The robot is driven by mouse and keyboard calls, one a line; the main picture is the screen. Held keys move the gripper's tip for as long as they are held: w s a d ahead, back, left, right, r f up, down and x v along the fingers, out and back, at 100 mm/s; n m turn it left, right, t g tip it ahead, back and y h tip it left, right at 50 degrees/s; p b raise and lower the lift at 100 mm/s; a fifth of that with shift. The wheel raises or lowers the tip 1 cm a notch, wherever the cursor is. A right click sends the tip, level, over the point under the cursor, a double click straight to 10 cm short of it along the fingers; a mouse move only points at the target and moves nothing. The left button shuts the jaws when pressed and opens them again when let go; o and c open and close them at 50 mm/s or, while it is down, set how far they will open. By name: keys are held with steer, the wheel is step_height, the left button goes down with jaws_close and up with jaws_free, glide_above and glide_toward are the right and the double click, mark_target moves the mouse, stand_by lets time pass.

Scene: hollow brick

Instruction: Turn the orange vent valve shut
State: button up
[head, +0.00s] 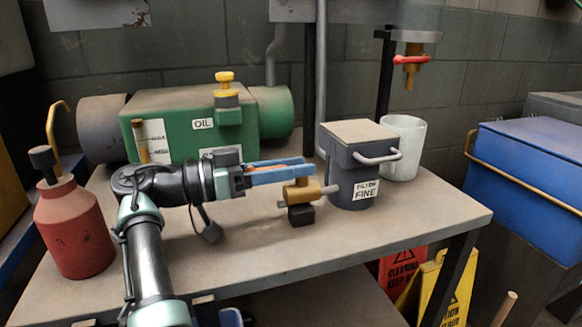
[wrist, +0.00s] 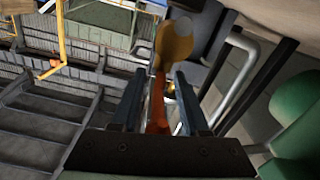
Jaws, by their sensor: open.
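The vent valve has a brass body (head: 302,193) on a dark block at the middle of the bench. Its orange handle (wrist: 157,112) lies between my fingers in the wrist view, with the brass body (wrist: 174,45) just past the fingertips. My gripper (head: 314,167) is open, its blue fingers pointing right along the two sides of the handle. In the wrist view the gripper (wrist: 160,78) straddles the handle; I cannot tell if either finger touches it. In the head view the near finger hides most of the handle.
A dark filter canister (head: 352,190) stands close right of the valve, with a white cup (head: 405,135) behind it. A green oil tank (head: 180,125) is behind my arm. A red bottle (head: 75,230) is at left. A red-handled tap (head: 410,60) hangs above the cup. The bench front is clear.

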steer(key=shift+r, duration=0.1)
step_height(320, 180, up, 10)
steer(key=p, duration=0.3)
stand_by(0.3)
